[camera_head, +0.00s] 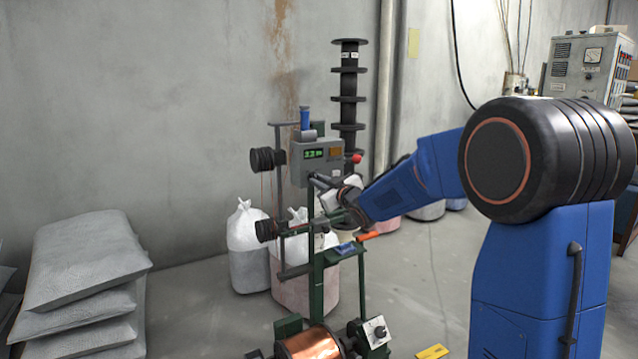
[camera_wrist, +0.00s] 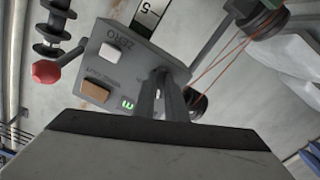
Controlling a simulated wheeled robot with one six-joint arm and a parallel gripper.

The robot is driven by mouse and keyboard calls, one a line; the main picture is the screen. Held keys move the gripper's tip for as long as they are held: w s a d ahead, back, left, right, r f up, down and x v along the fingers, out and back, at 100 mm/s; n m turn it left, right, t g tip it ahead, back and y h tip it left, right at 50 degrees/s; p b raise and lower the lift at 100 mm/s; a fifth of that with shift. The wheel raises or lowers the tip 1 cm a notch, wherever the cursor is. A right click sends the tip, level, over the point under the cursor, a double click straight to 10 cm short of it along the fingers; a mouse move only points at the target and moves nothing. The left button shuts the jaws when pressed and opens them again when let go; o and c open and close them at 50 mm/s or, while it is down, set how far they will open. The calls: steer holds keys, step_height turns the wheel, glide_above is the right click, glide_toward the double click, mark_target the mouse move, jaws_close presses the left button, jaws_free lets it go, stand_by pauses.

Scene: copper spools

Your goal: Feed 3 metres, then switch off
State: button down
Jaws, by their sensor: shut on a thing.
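The winding machine's grey counter box (camera_head: 298,169) carries a green display (camera_head: 314,153), perhaps reading 2.3 m, too small to be sure. A red-knobbed lever (camera_head: 356,158) sticks out at its right. The wrist view shows the box (camera_wrist: 113,58) with a white button (camera_wrist: 112,53) by the word ZERO, an orange-brown button (camera_wrist: 97,91) and the red knob (camera_wrist: 46,72). My gripper (camera_head: 318,184) is at the box's lower edge; its fingers (camera_wrist: 164,85) are close together on something they hide. A copper spool (camera_head: 312,344) sits low on the machine.
A dial box (camera_head: 377,332) stands beside the copper spool. Black pulleys (camera_head: 263,160) carry thin copper wire at the left. White sacks (camera_head: 247,236) stand behind the machine, grey sacks (camera_head: 85,262) are stacked at left. A tall black spool stack (camera_head: 349,95) stands behind the box.

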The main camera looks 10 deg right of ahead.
steer(key=shift+n, duration=1.2)
steer(key=c, duration=1.8)
jaws_free()
steer(key=shift+s+d, duration=0.1)
steer(key=shift+s, duration=0.05)
steer(key=v, duration=1.7)
